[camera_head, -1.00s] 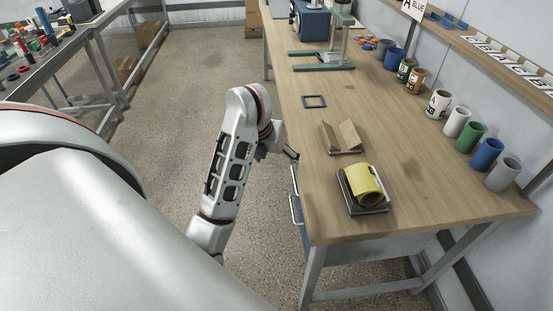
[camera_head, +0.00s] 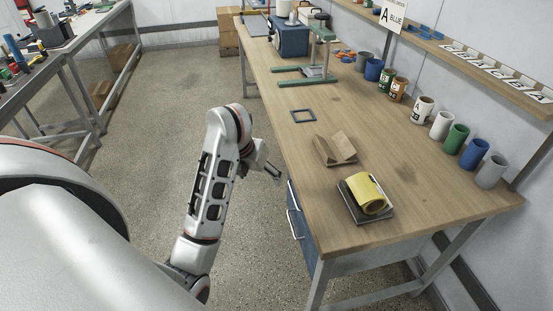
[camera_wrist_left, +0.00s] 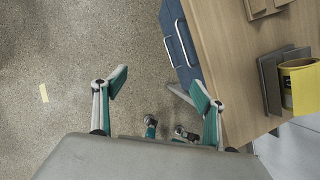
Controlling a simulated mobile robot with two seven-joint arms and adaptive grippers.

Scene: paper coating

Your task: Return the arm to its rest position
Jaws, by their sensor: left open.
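My left arm (camera_head: 212,185) comes in from the lower left in the head view and is bent beside the long wooden workbench. My left gripper (camera_head: 272,174) is over the floor just off the bench's left edge, near the blue drawer unit (camera_head: 298,222). In the left wrist view the two teal-padded fingers of my left gripper (camera_wrist_left: 160,88) are spread apart with nothing between them but floor. The drawer unit's handles also show in the left wrist view (camera_wrist_left: 177,42). My right gripper is not in the frames.
The wooden bench (camera_head: 420,195) holds a yellow roll (camera_head: 367,193) on a dark block, a wooden V-shaped cradle (camera_head: 336,150), a dark square frame (camera_head: 303,116), a green stand and a row of coloured cups. Open floor (camera_head: 180,100) lies left of the bench.

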